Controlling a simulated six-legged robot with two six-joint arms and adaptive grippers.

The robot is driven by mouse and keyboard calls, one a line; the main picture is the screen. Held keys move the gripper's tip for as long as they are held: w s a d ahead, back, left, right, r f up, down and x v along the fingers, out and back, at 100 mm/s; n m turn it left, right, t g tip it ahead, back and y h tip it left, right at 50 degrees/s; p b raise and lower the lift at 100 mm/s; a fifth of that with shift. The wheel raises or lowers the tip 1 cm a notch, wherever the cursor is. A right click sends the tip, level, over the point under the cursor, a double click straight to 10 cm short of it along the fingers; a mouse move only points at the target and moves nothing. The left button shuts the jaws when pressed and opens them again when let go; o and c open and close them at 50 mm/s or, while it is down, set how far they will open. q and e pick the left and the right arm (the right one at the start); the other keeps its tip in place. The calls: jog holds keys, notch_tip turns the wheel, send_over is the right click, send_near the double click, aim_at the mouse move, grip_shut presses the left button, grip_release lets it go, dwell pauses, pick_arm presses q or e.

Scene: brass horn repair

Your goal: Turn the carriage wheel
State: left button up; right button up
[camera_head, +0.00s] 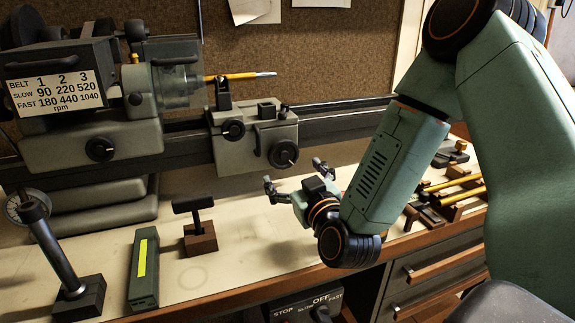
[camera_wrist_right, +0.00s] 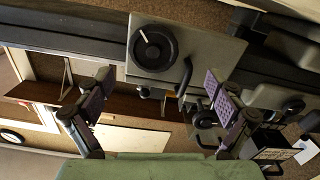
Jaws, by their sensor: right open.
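The carriage wheel (camera_head: 284,154) is a dark round handwheel with a pale mark, on the front of the grey lathe carriage (camera_head: 248,146). It also shows in the right wrist view (camera_wrist_right: 153,47), upper middle, fully visible. My right gripper (camera_head: 295,174) is open and empty, in front of and just below the wheel. In the wrist view its two fingers (camera_wrist_right: 158,82) stand wide apart, with the wheel beyond them, between and above their tips. There is no visible contact. My left gripper does not show.
The lathe headstock (camera_head: 100,132) stands at left with a speed plate. A T-handled tool in a wooden block (camera_head: 200,238) and a green box with a yellow strip (camera_head: 145,280) stand on the bench. Brass rods (camera_head: 460,188) lie right of my arm. Bench below the gripper is mostly clear.

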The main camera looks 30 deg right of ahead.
aim_at(284, 156)
jog(key=shift+s+a, duration=0.15)
jog(key=shift+s, duration=0.25)
jog(key=w+n+p, duration=0.1)
jog(key=w+p, duration=0.1)
jog(key=w+d+n+p, duration=0.1)
jog(key=w+p, duration=0.1)
jog(key=w+d+n+p, duration=0.1)
jog(key=shift+w+d+r+p, duration=0.1)
jog(key=shift+w+d+p, duration=0.1)
jog(key=shift+w+p, duration=0.2)
jog(key=shift+w+d, duration=0.15)
jog(key=shift+w, duration=0.5)
jog(key=shift+c, duration=0.4)
